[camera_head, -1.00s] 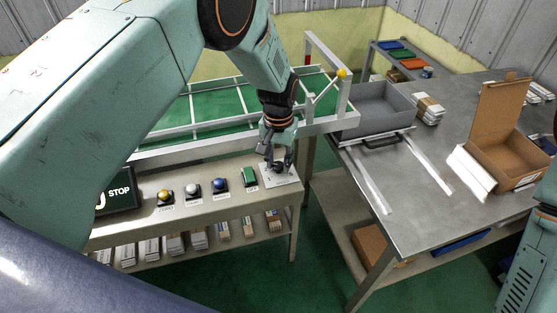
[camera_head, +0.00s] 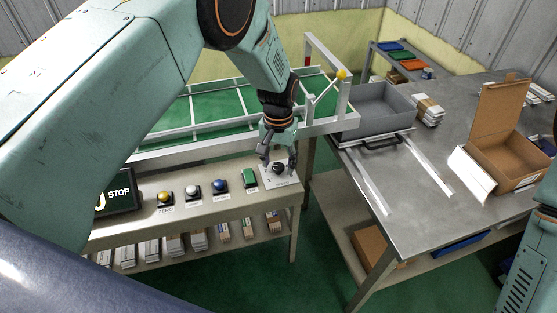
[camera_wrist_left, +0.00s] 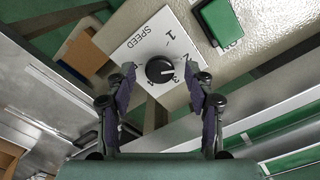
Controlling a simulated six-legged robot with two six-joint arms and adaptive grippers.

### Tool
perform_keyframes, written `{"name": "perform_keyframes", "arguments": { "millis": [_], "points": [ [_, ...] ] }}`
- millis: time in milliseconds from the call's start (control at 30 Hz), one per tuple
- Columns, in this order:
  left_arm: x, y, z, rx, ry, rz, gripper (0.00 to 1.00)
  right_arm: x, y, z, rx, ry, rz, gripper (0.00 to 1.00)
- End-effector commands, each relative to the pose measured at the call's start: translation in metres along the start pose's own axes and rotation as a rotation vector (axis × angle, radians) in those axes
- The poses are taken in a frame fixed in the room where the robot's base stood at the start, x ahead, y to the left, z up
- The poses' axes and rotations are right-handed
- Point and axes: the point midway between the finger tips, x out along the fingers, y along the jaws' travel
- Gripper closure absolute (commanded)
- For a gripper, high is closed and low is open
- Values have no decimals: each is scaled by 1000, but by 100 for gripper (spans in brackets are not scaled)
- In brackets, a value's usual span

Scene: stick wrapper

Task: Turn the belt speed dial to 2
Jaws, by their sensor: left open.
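The belt speed dial (camera_head: 278,168) is a round black knob on a white plate at the right end of the control panel. In the left wrist view the dial (camera_wrist_left: 160,70) sits on its plate (camera_wrist_left: 141,42), printed SPEED with numbers around the knob. Its pale pointer mark faces right in that view; I cannot tell exactly which number it meets. My left gripper (camera_head: 278,161) is open over the dial, pointing down, one finger on each side. In the wrist view both fingers stand apart from the knob. My right gripper is out of view.
The green button (camera_head: 249,177) stands just left of the dial plate, then blue (camera_head: 220,185), white (camera_head: 191,187) and yellow (camera_head: 164,197) buttons. The white conveyor frame (camera_head: 230,135) runs behind. A metal table (camera_head: 410,215) with a grey tray (camera_head: 375,108) and cardboard box (camera_head: 508,150) is right.

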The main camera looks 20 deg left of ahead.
Motion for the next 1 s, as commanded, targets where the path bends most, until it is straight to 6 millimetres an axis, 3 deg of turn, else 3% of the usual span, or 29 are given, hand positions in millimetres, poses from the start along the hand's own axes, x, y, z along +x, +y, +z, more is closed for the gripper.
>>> {"name": "perform_keyframes", "arguments": {
  "millis": [600, 1000],
  "points": [
    [-106, 0, -1, 0, 4, 0, 46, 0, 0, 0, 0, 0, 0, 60],
    [-119, 0, 0, 0, 2, 0, 46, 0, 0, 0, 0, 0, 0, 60]
  ]
}}
